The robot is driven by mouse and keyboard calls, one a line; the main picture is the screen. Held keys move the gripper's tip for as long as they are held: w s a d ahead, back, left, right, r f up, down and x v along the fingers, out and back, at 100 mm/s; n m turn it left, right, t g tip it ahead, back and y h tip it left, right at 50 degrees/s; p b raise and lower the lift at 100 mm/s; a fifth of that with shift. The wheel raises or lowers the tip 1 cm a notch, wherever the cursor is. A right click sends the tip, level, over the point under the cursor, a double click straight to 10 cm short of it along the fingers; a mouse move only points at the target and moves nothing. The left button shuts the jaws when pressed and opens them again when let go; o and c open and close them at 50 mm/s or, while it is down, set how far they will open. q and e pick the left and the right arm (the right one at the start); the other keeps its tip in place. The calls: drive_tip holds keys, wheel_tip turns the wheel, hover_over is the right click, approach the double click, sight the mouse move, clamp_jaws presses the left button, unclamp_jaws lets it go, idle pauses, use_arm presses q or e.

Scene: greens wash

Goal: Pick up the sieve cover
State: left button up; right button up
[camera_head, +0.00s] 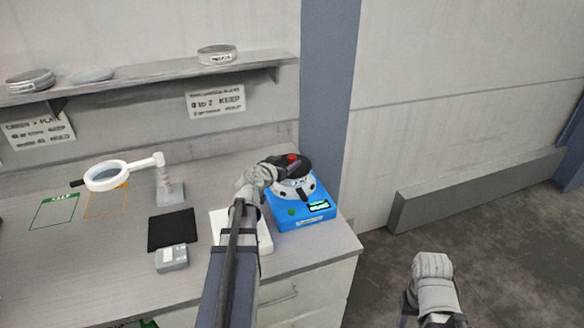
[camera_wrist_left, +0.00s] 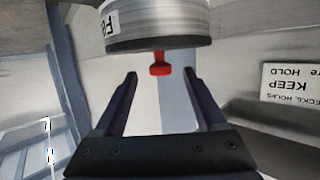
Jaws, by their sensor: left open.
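The sieve cover (camera_wrist_left: 130,43) is dark, with a red knob (camera_wrist_left: 159,66) at its middle. It sits on a metal sieve (camera_wrist_left: 160,20) in the upside-down left wrist view. In the head view the red knob (camera_head: 293,158) shows above the blue shaker (camera_head: 302,212), and the sieve stack is on top of that shaker. My left gripper (camera_wrist_left: 160,78) is open, its two fingers on either side of the knob's line, with the knob at or just past the fingertips. No contact shows. In the head view the gripper partly hides the cover. My right arm is at the lower right, its fingers out of sight.
A white block (camera_head: 222,217) lies under my left arm. A black mat (camera_head: 172,230), a small scale (camera_head: 172,258) and a magnifier (camera_head: 107,176) stand to the left. A shelf (camera_head: 150,83) with round pans runs above.

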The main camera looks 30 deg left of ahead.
sight(290, 159)
use_arm(q)
drive_tip(key=b+x, duration=0.1)
drive_tip(key=x, duration=0.3)
drive_tip(key=shift+w, duration=0.3)
drive_tip(key=shift+s, duration=0.1)
drive_tip(key=shift+c, duration=0.6)
clamp_jaws()
